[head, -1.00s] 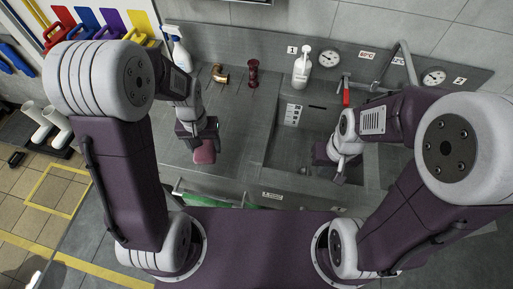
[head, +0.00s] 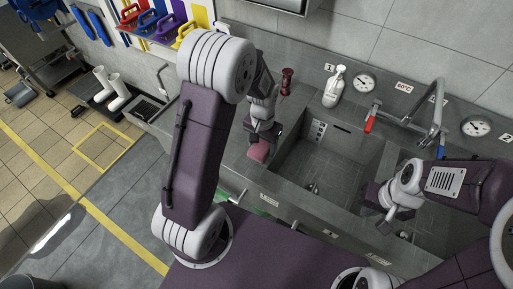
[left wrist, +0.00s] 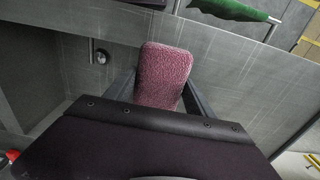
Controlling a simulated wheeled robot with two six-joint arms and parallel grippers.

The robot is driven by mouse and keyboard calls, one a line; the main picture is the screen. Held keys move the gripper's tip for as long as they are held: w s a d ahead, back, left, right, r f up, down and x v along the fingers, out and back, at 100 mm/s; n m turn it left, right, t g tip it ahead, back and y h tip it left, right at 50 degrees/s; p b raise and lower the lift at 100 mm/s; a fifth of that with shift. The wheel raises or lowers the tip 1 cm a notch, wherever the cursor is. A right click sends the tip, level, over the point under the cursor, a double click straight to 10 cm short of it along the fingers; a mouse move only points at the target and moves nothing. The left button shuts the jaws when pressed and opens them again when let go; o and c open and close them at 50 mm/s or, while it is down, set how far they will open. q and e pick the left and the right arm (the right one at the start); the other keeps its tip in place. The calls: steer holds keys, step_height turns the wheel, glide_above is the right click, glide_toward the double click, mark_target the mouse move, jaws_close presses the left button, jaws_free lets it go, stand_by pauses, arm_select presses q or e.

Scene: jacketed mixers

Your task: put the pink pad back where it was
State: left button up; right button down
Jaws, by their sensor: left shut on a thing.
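The pink pad (head: 260,151) is a small rounded block held at my left gripper (head: 264,138), low over the grey counter just left of the sink. In the left wrist view the pad (left wrist: 164,72) sticks out between the two dark fingers of the gripper (left wrist: 160,92), which are shut on it. Whether the pad touches the counter cannot be told. My right gripper (head: 388,208) hangs over the right-hand basin; its fingers are too small and dark to read.
The sink basin (head: 318,170) lies right of the pad. A white pump bottle (head: 334,87), a dark red hourglass-shaped item (head: 287,80) and a tap (head: 430,110) stand behind. A wall rack holds coloured handled tools (head: 170,25). A green cloth (left wrist: 232,9) hangs at the counter's front. Floor at left is open.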

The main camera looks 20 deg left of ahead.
mark_target(255, 148)
arm_select(q)
steer(key=a, duration=0.1)
steer(key=w+a+f, duration=0.2)
steer(key=a, duration=0.1)
steer(key=shift+f, duration=0.25)
steer(key=f, duration=0.2)
steer(key=f+p, duration=0.1)
steer(key=shift+s+d+f, duration=0.1)
steer(key=shift+d+f, duration=0.15)
steer(key=shift+d, duration=0.05)
steer(key=shift+a+f, duration=0.1)
steer(key=shift+f, duration=0.1)
arm_select(e)
steer(key=shift+w+a+r, duration=0.1)
steer(key=shift+a+r, duration=0.15)
steer(key=shift+r, duration=0.35)
arm_select(q)
steer(key=shift+f, duration=0.1)
steer(key=o, duration=1.3)
arm_select(e)
steer(key=shift+f, duration=0.1)
